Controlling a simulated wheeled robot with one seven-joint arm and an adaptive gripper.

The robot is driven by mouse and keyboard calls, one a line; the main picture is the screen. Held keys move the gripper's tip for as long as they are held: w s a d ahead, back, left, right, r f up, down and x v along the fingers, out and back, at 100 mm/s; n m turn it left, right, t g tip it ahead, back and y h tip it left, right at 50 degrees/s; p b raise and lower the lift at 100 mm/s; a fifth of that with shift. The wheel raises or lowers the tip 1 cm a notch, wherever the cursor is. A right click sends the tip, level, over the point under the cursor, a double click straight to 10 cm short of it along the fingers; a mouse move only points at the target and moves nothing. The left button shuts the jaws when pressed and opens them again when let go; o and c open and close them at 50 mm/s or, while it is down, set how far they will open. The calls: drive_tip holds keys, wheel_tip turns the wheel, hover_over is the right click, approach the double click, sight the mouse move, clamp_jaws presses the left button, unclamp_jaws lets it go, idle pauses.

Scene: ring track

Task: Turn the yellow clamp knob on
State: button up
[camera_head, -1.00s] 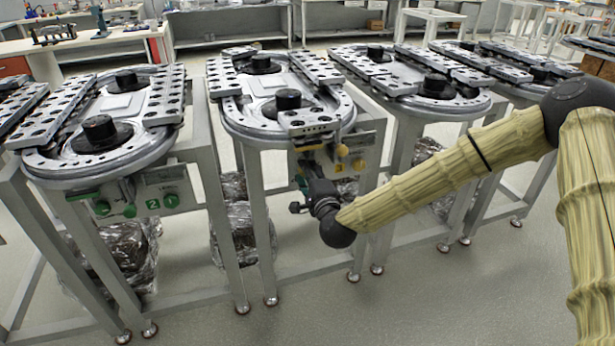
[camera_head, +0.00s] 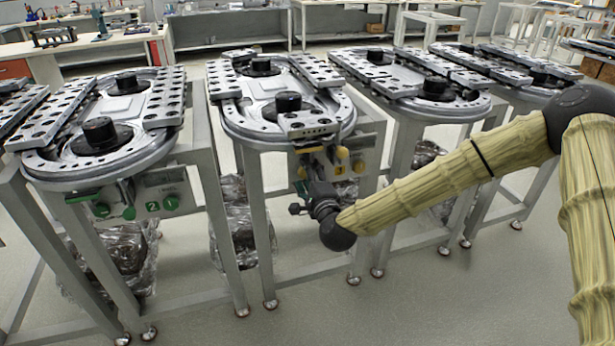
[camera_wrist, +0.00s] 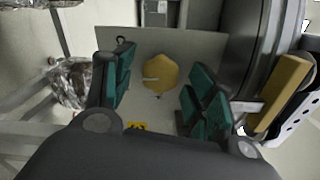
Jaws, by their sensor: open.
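A yellow knob (camera_wrist: 161,73) with a pale pointer line on its left side shows on a light panel in the wrist view. My gripper (camera_head: 314,166) is in front of the panel of the middle-left ring-track stand. Its jaws are open. The green-padded fingers stand on either side of the knob, with visible gaps and no clear contact. In the head view, the gripper hides part of this panel, and I cannot make out that knob there. Another yellow knob (camera_head: 358,166) shows right of the yellow number 3 label (camera_head: 341,153).
A yellow lever (camera_wrist: 281,92) lies right of the fingers in the wrist view. The ring track (camera_head: 235,112) overhangs the panel. A stand with green knobs (camera_head: 172,203) is at left, another stand (camera_head: 432,108) at right. Open floor (camera_head: 440,300) lies in front.

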drive_tip(key=shift+s, duration=0.15)
drive_tip(key=v, duration=1.1)
drive_tip(key=shift+s, duration=0.35)
drive_tip(key=shift+d, duration=0.15)
drive_tip(key=s+a+f+n+g, duration=0.1)
drive_tip(key=s+f+n+g, duration=0.2)
drive_tip(key=s+f, duration=0.35)
drive_tip(key=s+f+n+g, duration=0.3)
drive_tip(key=f, duration=0.7)
drive_tip(key=s+d+f+n+g+h, duration=0.1)
drive_tip(key=s+d+f+n+g, duration=0.2)
drive_tip(key=s+f, duration=0.5)
drive_tip(key=s+d+f+n+g+h, duration=0.1)
drive_tip(key=s+d+f+n+g, duration=0.25)
drive_tip(key=s+f, duration=0.4)
drive_tip(key=s+d+f+n+g+h, duration=0.2)
drive_tip(key=s+d+f, duration=0.1)
drive_tip(key=s+d, duration=0.35)
drive_tip(key=s+d+f+n+g+h, duration=0.1)
drive_tip(key=s+d+f+n+g, duration=0.15)
drive_tip(key=s+d, duration=0.45)
wheel_tip(320, 180, up, 17)
drive_tip(key=s+p, duration=0.1)
drive_tip(key=p, duration=1.6)
drive_tip(key=shift+f+h, duration=0.15)
drive_tip(key=shift+h, duration=0.15)
drive_tip(key=shift+s, duration=0.1)
